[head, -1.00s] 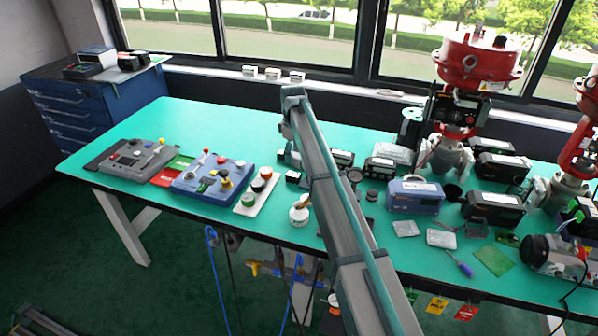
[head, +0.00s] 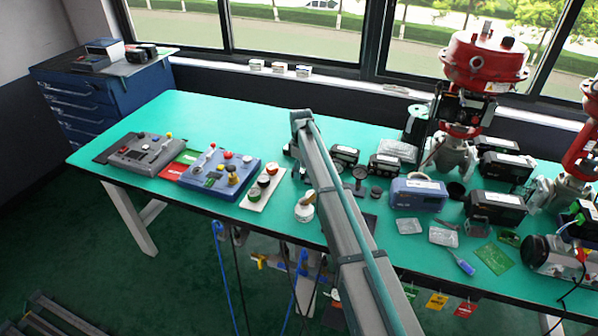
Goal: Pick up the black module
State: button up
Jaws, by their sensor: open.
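Several black modules with pale labels lie on the green bench, and I cannot tell which one the task means. Two small ones, a left black module (head: 344,156) and a right black module (head: 385,166), lie just right of my arm. Larger black modules lie further right, one near the front (head: 494,207) and others behind it (head: 506,166). My arm reaches up from the bottom over the middle of the bench. Its far end bends down behind the link, and my gripper cannot be made out there.
The green bench (head: 190,115) is clear at back left. Control boxes, a grey one (head: 146,153) and a blue one (head: 222,176), stand front left, beside a button strip (head: 263,187). A blue-grey device (head: 418,194) and a red-topped valve (head: 485,68) stand right.

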jog(key=shift+f, duration=0.45)
jog(key=shift+c, duration=0.4)
grip_shut()
jog(key=shift+r, duration=0.15)
